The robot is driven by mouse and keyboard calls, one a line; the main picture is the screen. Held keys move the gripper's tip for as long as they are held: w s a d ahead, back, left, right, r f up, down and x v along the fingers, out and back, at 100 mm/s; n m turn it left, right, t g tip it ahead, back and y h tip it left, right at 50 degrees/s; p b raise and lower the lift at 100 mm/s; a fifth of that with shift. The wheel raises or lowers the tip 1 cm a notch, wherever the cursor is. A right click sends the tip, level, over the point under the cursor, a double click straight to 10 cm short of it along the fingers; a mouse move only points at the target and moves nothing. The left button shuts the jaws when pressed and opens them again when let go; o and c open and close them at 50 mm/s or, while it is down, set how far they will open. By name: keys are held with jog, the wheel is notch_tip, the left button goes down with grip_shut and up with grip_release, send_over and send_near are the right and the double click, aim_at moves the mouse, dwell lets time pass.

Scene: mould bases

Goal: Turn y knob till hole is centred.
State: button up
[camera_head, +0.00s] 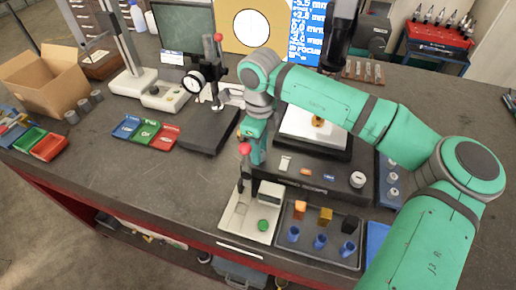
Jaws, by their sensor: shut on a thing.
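My gripper (256,157) points down at the left end of the dark measuring-stage base (318,173). It is shut on what appears to be the y knob, which the jaws and wrist hide.
Blue readout text (307,22) is partly cut off. In front stand a pale fixture with a red-topped lever (245,150) and a grey tray (311,248) with coloured blocks and blue cups. A dial-gauge stand (196,82) is to the left. Bare bench lies at front left.

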jog(key=m, duration=0.3)
jog(key=shift+w+r+m, duration=0.1)
jog(key=shift+m, duration=0.3)
jog(key=shift+w+m, duration=0.1)
jog(key=shift+m, duration=0.7)
jog(key=shift+a, duration=0.1)
jog(key=o, duration=1.1)
jog(key=shift+d, duration=0.2)
jog(key=shift+c, duration=0.2)
